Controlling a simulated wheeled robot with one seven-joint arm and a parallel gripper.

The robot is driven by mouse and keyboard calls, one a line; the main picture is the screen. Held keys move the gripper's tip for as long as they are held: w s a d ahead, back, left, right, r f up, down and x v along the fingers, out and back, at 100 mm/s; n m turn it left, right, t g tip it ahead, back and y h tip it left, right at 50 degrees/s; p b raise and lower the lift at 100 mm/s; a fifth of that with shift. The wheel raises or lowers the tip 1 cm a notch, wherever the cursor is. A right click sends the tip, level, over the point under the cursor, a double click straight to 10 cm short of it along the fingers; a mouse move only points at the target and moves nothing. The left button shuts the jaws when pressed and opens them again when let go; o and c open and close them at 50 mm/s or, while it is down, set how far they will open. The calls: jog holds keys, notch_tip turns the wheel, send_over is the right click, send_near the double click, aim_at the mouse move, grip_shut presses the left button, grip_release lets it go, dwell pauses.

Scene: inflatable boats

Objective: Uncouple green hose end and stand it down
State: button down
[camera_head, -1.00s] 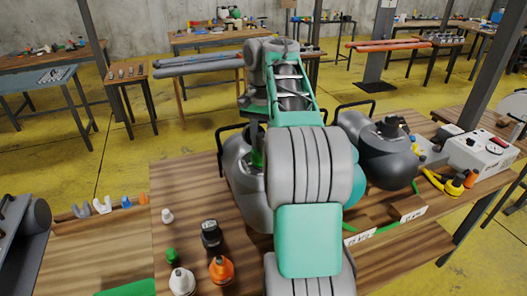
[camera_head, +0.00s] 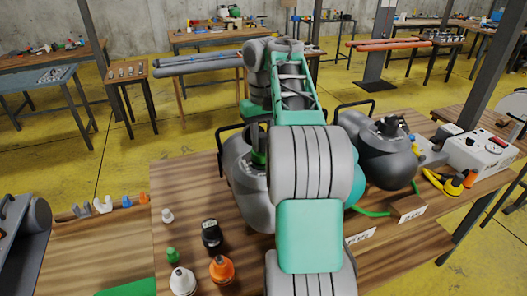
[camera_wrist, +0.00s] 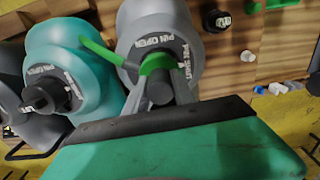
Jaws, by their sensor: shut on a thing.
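My gripper (camera_wrist: 160,92) is shut on the green hose end (camera_wrist: 156,66) in the wrist view. The hose end is over the valve of the grey boat (camera_wrist: 150,22), inside a dark ring lettered "PIN OPEN" and "PIN SHUT". I cannot tell whether it is seated or just clear of the valve. A green hose (camera_wrist: 100,50) runs from it to the left, across the teal boat (camera_wrist: 62,50). In the head view, the grey boat (camera_head: 237,180) is left of my arm, and a bit of the green hose end (camera_head: 259,158) shows.
The dark grey boat (camera_head: 388,160) stands right of my arm. A black cap (camera_head: 211,234), an orange cap (camera_head: 221,269) and a green cap (camera_head: 172,255) stand at the bench's front left. A white control box (camera_head: 478,150) is at right. Bare wood lies left of the boats.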

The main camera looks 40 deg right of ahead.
jog(key=shift+r+p, duration=0.8)
dwell(0.6)
notch_tip(320, 180, up, 5)
jog(key=p, duration=0.4)
jog(key=shift+f, duration=0.3)
